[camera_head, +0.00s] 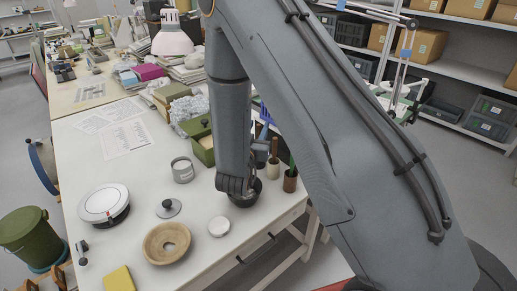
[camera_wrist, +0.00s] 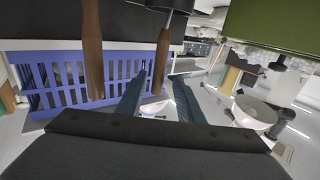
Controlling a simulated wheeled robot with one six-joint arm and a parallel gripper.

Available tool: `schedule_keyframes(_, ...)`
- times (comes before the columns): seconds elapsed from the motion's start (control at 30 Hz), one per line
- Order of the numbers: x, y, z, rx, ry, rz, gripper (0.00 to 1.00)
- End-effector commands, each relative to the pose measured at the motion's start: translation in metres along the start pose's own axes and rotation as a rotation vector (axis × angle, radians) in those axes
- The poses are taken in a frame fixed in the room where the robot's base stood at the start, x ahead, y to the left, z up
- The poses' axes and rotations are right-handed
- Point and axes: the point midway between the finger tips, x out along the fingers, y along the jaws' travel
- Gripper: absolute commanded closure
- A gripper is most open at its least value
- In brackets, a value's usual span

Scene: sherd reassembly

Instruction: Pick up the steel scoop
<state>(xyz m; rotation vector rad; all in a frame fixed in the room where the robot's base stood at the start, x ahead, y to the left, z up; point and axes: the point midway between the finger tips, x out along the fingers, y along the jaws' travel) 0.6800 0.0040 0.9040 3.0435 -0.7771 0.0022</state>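I cannot make out the steel scoop for certain in either view. In the wrist view my gripper (camera_wrist: 160,80) is open, its two dark fingers apart. A brown wooden handle (camera_wrist: 161,62) shows between and beyond the fingertips; a second, thicker handle (camera_wrist: 92,50) is to the left. I cannot tell what tools they belong to. My fingertips are hard to see there.
A metal can (camera_head: 182,170), knobbed lid (camera_head: 168,208), wooden ring dish (camera_head: 166,243) and white disc (camera_head: 219,226) are left. A blue slatted crate (camera_wrist: 70,85) shows in the wrist view.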

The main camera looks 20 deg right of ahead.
Motion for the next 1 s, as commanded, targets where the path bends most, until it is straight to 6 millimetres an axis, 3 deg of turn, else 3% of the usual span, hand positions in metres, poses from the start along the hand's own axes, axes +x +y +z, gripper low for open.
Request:
schedule_keyframes(0.23,0.035,0.004,0.000,0.001,0.000,0.002,0.66)
schedule_keyframes(0.57,0.041,0.004,0.001,0.000,-0.002,-0.001,0.66)
schedule_keyframes(0.77,0.041,0.004,0.001,0.000,-0.001,-0.001,1.00)
schedule_keyframes(1.0,0.041,0.004,0.001,0.000,-0.001,-0.001,1.00)
